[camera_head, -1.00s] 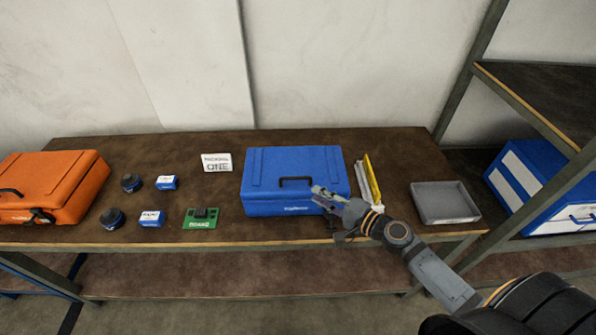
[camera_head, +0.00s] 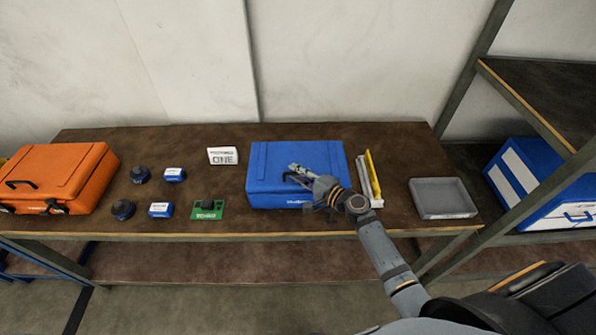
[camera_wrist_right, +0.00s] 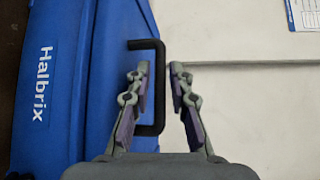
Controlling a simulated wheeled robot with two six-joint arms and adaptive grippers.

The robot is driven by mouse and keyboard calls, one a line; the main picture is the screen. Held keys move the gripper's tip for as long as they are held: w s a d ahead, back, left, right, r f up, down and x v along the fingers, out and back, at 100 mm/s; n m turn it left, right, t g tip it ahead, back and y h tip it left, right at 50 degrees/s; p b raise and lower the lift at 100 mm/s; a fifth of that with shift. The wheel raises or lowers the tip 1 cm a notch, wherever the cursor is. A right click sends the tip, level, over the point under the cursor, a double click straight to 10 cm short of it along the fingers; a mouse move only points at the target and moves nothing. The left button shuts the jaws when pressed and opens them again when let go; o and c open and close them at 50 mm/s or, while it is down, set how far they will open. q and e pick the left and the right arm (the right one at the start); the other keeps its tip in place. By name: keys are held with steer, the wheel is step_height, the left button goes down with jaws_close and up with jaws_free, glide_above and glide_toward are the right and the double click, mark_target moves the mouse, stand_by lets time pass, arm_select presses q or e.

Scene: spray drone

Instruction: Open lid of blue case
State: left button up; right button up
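The blue case (camera_head: 268,165) lies on the table with its lid shut. Its black handle (camera_wrist_right: 160,60) and a white "Halbrix" label on blue show in the right wrist view. My right gripper (camera_head: 293,174) is over the front right part of the case in the head view. In the right wrist view my right gripper (camera_wrist_right: 160,75) is open, and the handle's long bar appears between its two fingers, with gaps beside it. Whether the fingers reach the bar's depth is unclear. The arm hides part of the case's front. My left gripper is out of view.
An orange case (camera_head: 60,175) lies at the left, with several small dark and blue-white items right of it. A yellow-edged item (camera_head: 372,175) stands close right of the case. A grey tray (camera_head: 441,212) and a shelf (camera_head: 540,95) are farther right.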

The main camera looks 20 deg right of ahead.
jaws_close()
stand_by(0.4)
